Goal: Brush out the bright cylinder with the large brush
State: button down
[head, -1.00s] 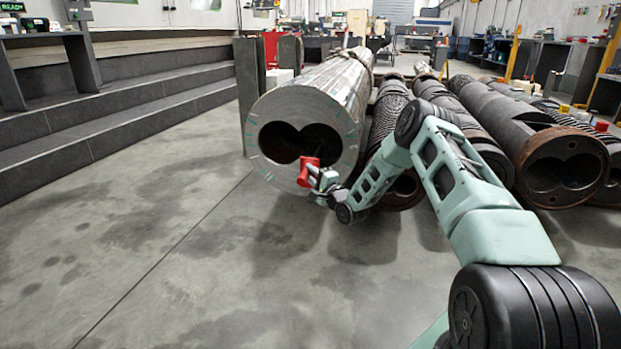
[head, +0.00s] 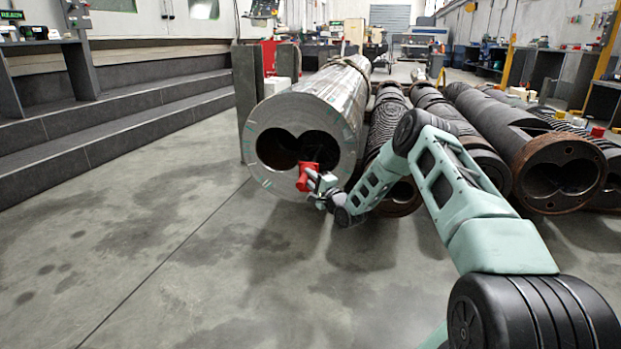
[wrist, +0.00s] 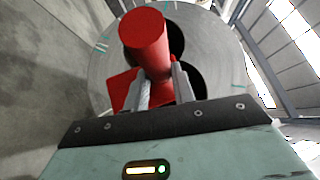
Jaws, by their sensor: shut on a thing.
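The bright cylinder (head: 300,125) is a shiny metal barrel lying on its side, with two joined dark bores in its near end face. My gripper (head: 318,181) is just in front of the lower right of that face. It is shut on a red brush handle (head: 308,174), which stands before the right bore. In the wrist view the two fingers (wrist: 158,90) grip the red handle (wrist: 146,35), and the bright end face (wrist: 215,50) fills the space behind it. The brush's bristle end cannot be made out; it may be hidden in the dark bore.
Several darker barrels lie parallel to the right, including a ribbed one (head: 385,125) close beside the bright cylinder and a rusty-ended one (head: 562,172) farther right. Grey steps (head: 120,115) run along the left. The concrete floor (head: 170,260) in front is clear.

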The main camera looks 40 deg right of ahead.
jog(key=shift+s+a+r+p, duration=0.1)
jog(key=shift+s+a+p, duration=0.9)
jog(key=shift+a, duration=0.25)
jog(key=shift+s+a, duration=0.1)
jog(key=shift+s, duration=0.05)
jog(key=shift+s+a+p, duration=1)
jog(key=shift+s+a, duration=0.2)
jog(key=shift+a, duration=0.2)
jog(key=shift+s+a+p, duration=0.9)
jog(key=shift+s+a, duration=0.35)
jog(key=shift+a, duration=0.2)
jog(key=shift+r, duration=0.2)
jog(key=shift+p, duration=0.3)
